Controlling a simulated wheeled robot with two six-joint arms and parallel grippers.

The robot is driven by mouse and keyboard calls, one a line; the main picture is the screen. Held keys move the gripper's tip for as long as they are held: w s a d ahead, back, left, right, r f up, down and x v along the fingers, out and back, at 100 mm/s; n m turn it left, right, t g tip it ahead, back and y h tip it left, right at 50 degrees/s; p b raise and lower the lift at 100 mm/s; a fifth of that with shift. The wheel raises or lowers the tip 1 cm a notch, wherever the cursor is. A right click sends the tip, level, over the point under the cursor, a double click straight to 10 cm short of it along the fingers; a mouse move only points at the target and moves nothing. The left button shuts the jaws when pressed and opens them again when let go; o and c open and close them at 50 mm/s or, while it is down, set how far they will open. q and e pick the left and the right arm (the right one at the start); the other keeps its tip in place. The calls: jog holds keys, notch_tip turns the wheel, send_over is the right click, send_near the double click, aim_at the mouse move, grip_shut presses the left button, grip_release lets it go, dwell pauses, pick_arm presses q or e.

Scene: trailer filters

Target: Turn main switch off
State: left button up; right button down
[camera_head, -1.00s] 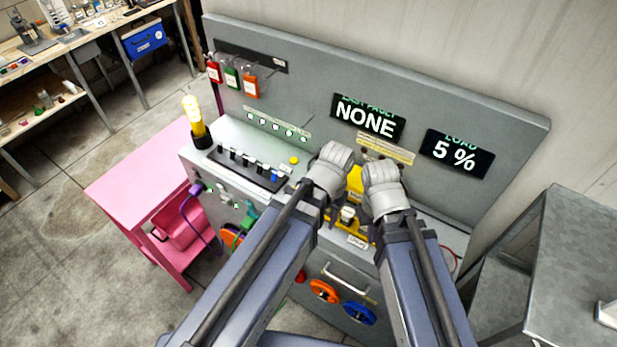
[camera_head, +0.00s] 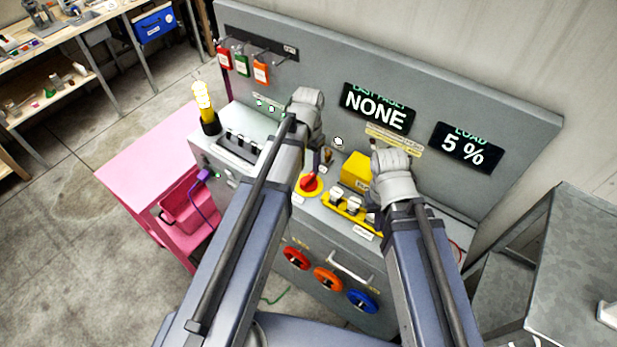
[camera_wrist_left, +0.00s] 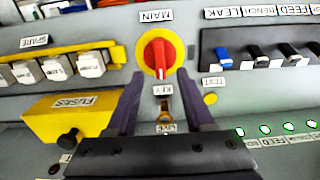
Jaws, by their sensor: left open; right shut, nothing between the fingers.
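The main switch is a red rotary knob on a yellow disc (camera_head: 309,184), on the panel's sloping top. In the left wrist view the knob (camera_wrist_left: 160,53) stands under an upside-down MAIN label (camera_wrist_left: 156,16), its grip bar upright in the picture. My left gripper (camera_wrist_left: 160,78) is open, its two dark fingers pointing at the knob from below, apart from it. In the head view my left gripper (camera_head: 318,163) is just above the knob, partly hidden by its wrist. My right gripper (camera_head: 371,207) is shut and empty, near the yellow fuse strip; its fingers are mostly hidden.
A key switch (camera_wrist_left: 165,108) sits between my left fingers' bases. A yellow FUSES box (camera_head: 356,172) and spare fuses (camera_head: 345,205) are right of the knob. A breaker row (camera_head: 241,146) is left. Red, orange and blue wheels (camera_head: 328,279) are on the front.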

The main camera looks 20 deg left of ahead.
aim_at(309, 178)
pick_arm(q)
notch_tip(309, 178, down, 6)
jog(key=b, duration=0.5)
jog(key=shift+f, duration=0.1)
pick_arm(e)
notch_tip(309, 178, down, 6)
jog(key=shift+f, duration=0.1)
pick_arm(q)
grip_shut()
